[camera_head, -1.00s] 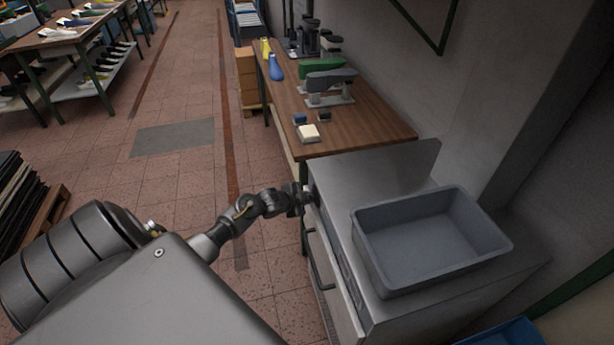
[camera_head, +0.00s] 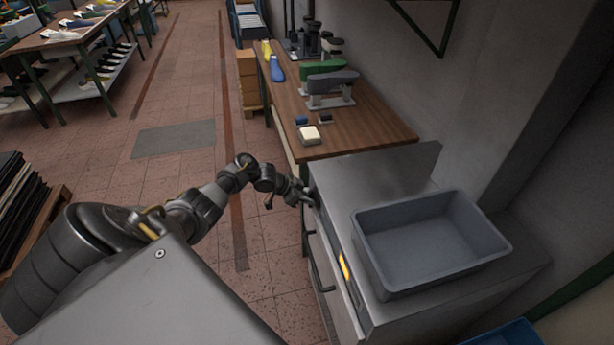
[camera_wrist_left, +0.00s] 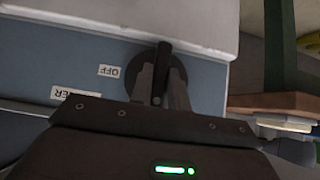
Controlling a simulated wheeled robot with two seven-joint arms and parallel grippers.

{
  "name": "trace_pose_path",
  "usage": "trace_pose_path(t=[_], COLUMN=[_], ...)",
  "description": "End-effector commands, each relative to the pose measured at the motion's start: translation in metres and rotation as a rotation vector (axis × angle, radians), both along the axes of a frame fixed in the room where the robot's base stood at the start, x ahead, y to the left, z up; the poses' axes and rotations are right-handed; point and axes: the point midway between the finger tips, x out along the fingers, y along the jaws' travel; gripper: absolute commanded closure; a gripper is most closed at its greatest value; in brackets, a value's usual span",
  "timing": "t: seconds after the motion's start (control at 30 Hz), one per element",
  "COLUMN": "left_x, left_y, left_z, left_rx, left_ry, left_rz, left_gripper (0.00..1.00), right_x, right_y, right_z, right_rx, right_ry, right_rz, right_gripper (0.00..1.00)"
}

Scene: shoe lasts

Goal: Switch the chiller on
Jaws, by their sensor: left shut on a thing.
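The chiller (camera_head: 385,168) is a grey metal cabinet at the right of the head view, with a door handle (camera_head: 320,262) on its front. A yellow light (camera_head: 344,267) glows on its front panel. My left gripper (camera_head: 309,197) is at the far end of that panel. In the left wrist view, my left gripper (camera_wrist_left: 162,82) is shut on the black bar of a round dark rotary switch (camera_wrist_left: 205,73). An upside-down "OFF" label (camera_wrist_left: 109,71) is beside the switch on the blue-grey panel. Another label, partly hidden, ends in "ER". My right gripper is not in view.
A grey tote (camera_head: 425,245) stands empty on the chiller top. Open tiled floor (camera_head: 270,235) lies to the left. A blue bin edge (camera_head: 510,333) shows at the bottom right.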

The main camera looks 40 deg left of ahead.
Motion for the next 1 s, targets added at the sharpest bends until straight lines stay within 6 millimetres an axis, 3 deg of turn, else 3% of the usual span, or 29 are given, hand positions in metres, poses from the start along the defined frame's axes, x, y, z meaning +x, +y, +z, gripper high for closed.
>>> trace_pose_path(t=[0.5,0.53,0.67,1.0], left_x=[-0.0006,-0.0006,-0.0005,-0.0015], left_y=[-0.0009,-0.0009,-0.0007,0.0011], left_z=[-0.0010,-0.0011,-0.0009,0.0013], left_rx=[-0.016,-0.016,-0.015,-0.013], left_ry=[0.013,0.013,0.012,0.010], left_rz=[-0.001,-0.001,-0.001,0.000], left_gripper=[1.00,0.80,0.63,0.61], right_x=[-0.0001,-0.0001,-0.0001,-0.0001], right_y=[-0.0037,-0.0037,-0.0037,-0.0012], right_z=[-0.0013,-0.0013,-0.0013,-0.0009], right_rx=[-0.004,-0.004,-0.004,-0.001], right_ry=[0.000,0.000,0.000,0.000], right_rz=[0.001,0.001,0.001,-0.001], right_gripper=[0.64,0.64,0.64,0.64])
